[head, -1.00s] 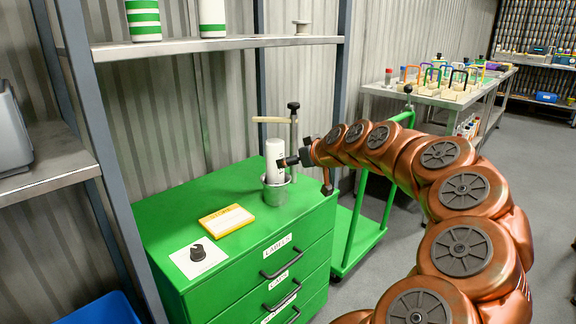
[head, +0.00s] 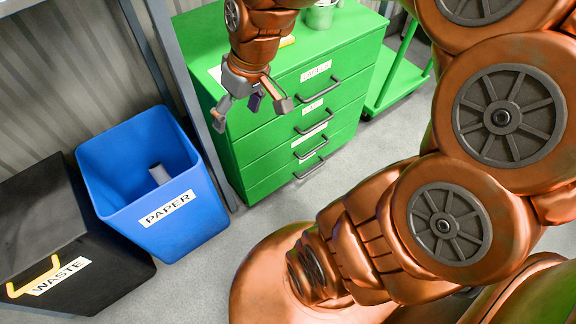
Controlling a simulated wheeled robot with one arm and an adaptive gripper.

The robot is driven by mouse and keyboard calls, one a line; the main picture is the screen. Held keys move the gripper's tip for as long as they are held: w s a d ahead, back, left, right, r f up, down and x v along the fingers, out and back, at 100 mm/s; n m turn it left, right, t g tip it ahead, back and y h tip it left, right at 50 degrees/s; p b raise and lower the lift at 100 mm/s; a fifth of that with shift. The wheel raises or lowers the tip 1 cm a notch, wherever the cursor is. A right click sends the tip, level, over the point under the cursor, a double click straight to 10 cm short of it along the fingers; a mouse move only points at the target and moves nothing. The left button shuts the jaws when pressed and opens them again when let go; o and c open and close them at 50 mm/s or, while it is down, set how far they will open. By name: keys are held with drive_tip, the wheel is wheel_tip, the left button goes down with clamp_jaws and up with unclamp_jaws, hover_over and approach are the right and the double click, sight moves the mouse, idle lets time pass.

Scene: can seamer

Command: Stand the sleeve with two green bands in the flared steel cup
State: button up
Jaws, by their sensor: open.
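My gripper (head: 252,106) is open, with its fingers spread and pointing down, in front of the green cabinet; I see nothing between them. The flared steel cup (head: 321,15) is cut off by the top edge, on the cabinet top to the right of my gripper. What stands in it cannot be seen now. No sleeve with two green bands is in view now. A small grey cylinder (head: 159,174) lies tilted inside the blue paper bin (head: 118,170); no bands show on it.
The green cabinet (head: 345,105) has several drawers with protruding handles. A black waste bin (head: 60,230) stands left of the blue bin. A shelf post (head: 185,90) rises between blue bin and cabinet. A green trolley (head: 400,85) is at the right. Grey floor is clear in front.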

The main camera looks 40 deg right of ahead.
drive_tip(key=s+a+f+g+h, duration=0.1)
drive_tip(key=s+f+g, duration=0.1)
drive_tip(key=s, duration=0.7)
drive_tip(key=s+a+f+m+g+h, duration=0.1)
drive_tip(key=s+f+g, duration=0.1)
drive_tip(key=s, duration=0.8)
drive_tip(key=shift+a+f+m+g+h, duration=0.3)
drive_tip(key=shift+f+g, duration=0.1)
drive_tip(key=shift+g, duration=0.5)
drive_tip(key=shift+s, duration=0.1)
